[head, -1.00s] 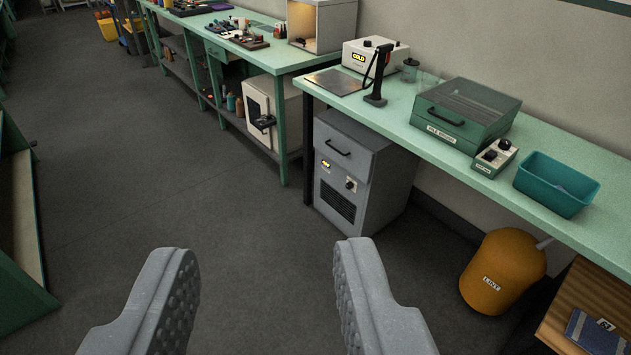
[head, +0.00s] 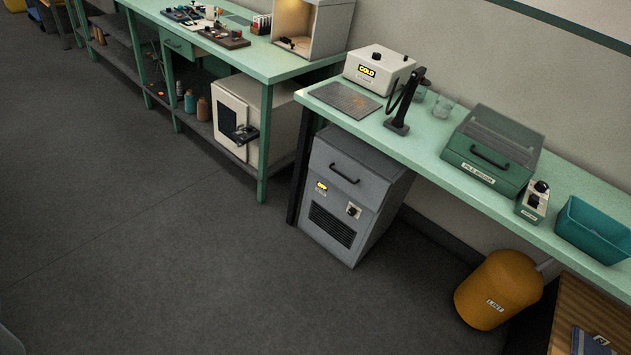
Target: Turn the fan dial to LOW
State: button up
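A grey cabinet (head: 350,240) with a dark grille stands on the floor under the right-hand green bench. On its front are a small dark dial (head: 353,210) on a pale plate and a lit yellow label, too small to read surely. A small control box (head: 531,205) with a dark knob (head: 541,186) stands on the bench, beside the green box marked PILE. I cannot read a fan marking or a LOW mark on either one. My gripper does not show clearly in the head view; only a grey sliver, which I cannot identify, shows at the bottom left corner.
The green bench (head: 440,134) carries a white COLD box (head: 378,68), a black stand (head: 404,105) and a teal bin (head: 592,230). An orange LINT bin (head: 497,288) stands below. The grey floor (head: 180,270) before the cabinet is open.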

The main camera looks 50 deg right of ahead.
aim_at(352, 212)
jog(key=z, duration=0.3)
jog(key=i, duration=1.2)
jog(key=z, duration=0.95)
jog(key=i, duration=0.5)
jog(key=z, duration=0.3)
jog(key=k, duration=0.9)
jog(key=z, duration=0.2)
jog(key=i, duration=0.9)
jog(key=u, duration=0.1)
